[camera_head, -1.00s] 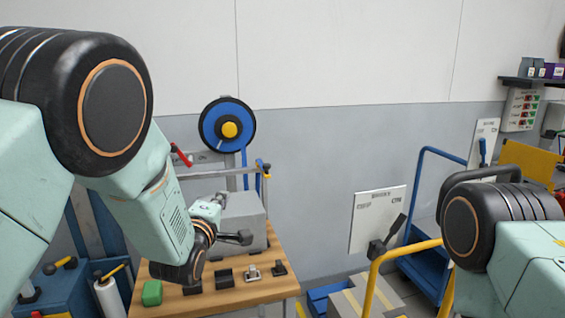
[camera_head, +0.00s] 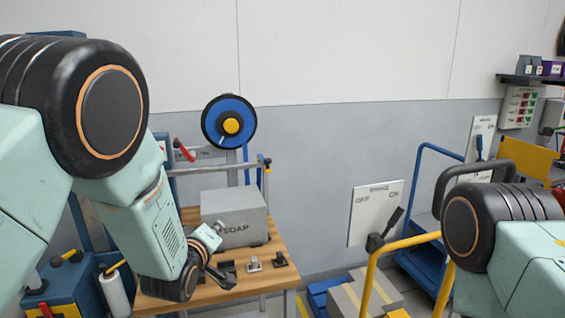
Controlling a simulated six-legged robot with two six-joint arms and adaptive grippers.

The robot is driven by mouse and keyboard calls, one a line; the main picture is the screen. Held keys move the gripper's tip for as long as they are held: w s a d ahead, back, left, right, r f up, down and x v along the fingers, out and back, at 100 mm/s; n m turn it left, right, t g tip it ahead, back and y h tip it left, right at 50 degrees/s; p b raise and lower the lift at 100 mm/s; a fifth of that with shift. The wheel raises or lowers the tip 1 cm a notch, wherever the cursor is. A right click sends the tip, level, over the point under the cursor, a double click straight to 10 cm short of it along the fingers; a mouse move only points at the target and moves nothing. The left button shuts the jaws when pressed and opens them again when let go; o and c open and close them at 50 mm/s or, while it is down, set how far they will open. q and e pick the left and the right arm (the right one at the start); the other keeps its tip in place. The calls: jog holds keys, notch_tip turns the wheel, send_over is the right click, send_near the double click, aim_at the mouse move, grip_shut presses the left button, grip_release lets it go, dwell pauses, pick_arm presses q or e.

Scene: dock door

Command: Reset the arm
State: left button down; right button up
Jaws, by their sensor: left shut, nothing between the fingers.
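My left arm comes in from the left, with its large black joint in the upper left of the head view. My left gripper (camera_head: 222,278) points down and to the right over the front of the wooden workbench (camera_head: 275,290). It is shut and empty, close to the small dark fixtures on the bench top; I cannot tell whether it touches one. My right arm shows at the right edge as a black joint and a pale green link. The right gripper is out of view.
A grey SOAP box (camera_head: 235,218) stands on the bench behind the gripper. A blue reel (camera_head: 214,110) rises behind it. A white ON/OFF panel (camera_head: 368,222) with a dark lever (camera_head: 392,222), a yellow rail (camera_head: 371,285) and a blue cart (camera_head: 425,262) are to the right.

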pick_arm(q)
jog(key=s+a+f+m+g+y+b, duration=0.1)
jog(key=s+a+f+m+g+b, duration=0.2)
jog(key=s+f, duration=0.9)
jog(key=s+a+f+m+g+b, duration=0.1)
jog(key=s+a+f+m+g, duration=0.3)
jog(key=s+f, duration=0.8)
jog(key=s+f+g+b, duration=0.1)
jog(key=s+f+g, duration=0.1)
jog(key=s+f, duration=0.2)
jog(key=s+f+g+b, duration=0.2)
jog(key=s+f+g, duration=0.1)
jog(key=s, duration=0.8)
jog(key=s+f+m+g+b, duration=0.1)
jog(key=s+f+g, duration=0.2)
jog(key=s+f, duration=0.2)
jog(key=s, duration=0.3)
jog(key=shift+s+a, duration=0.2)
jog(key=shift+a, duration=0.05)
jog(key=shift+a+r, duration=0.1)
